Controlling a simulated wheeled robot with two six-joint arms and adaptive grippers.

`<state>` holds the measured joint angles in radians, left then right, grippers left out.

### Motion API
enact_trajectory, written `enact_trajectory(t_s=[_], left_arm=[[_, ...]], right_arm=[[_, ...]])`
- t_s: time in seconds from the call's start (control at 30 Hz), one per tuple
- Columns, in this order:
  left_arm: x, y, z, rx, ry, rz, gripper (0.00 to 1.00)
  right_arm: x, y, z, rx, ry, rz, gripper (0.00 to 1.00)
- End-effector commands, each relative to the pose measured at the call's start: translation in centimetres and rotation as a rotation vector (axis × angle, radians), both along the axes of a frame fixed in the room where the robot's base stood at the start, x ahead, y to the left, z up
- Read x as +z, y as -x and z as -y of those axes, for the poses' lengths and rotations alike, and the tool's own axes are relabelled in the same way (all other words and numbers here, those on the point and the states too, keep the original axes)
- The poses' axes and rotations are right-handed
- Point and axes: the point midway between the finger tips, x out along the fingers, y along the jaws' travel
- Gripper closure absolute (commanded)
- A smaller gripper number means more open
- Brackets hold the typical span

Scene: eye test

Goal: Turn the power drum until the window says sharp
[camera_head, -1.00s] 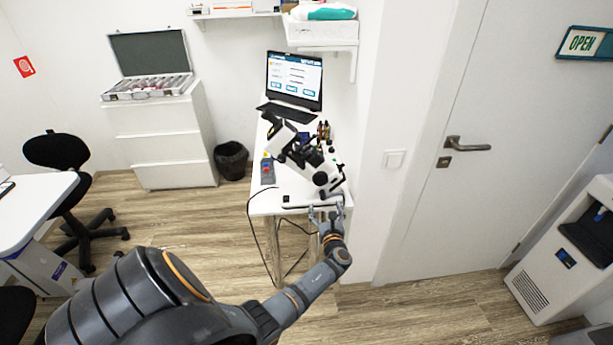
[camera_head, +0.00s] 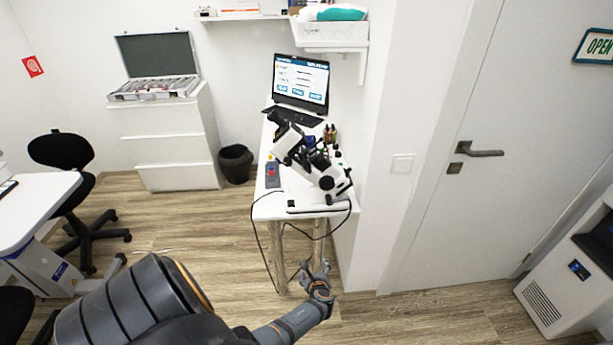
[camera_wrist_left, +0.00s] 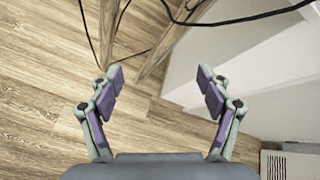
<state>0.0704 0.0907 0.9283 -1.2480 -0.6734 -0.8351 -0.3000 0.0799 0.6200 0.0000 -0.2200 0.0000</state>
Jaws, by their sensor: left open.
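A white and black lensmeter-like instrument (camera_head: 312,165) stands tilted on the small white table (camera_head: 275,205), in the head view. A round black knob (camera_head: 327,183) shows on its side; I cannot tell whether it is the power drum. No window text can be read at this size. My left gripper (camera_head: 317,268) is open and empty, low in front of the table and below its top, apart from the instrument. My right gripper is not in view.
An open laptop (camera_head: 300,82) and small bottles (camera_head: 330,134) stand behind the instrument. A grey device with a red mark (camera_head: 272,174) lies to its left. Black cables (camera_head: 262,245) hang down the table's front. A wall and door (camera_head: 440,200) are on the right.

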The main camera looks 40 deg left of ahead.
Motion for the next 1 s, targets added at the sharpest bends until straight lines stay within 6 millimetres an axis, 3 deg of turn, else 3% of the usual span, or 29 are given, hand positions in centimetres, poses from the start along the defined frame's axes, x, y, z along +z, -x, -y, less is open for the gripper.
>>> enact_trajectory(t_s=[0.2, 0.4, 1.0], left_arm=[[-4.1, 3.1, 1.0, 0.07, 0.142, 0.002, 0.22], [-6.4, 5.1, 1.7, 0.123, 0.232, 0.005, 0.22], [-7.1, 5.8, 1.9, 0.145, 0.265, 0.009, 0.22]], right_arm=[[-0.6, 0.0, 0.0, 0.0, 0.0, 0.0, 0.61], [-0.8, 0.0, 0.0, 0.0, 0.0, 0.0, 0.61], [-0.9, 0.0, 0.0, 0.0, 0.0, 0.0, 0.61]])
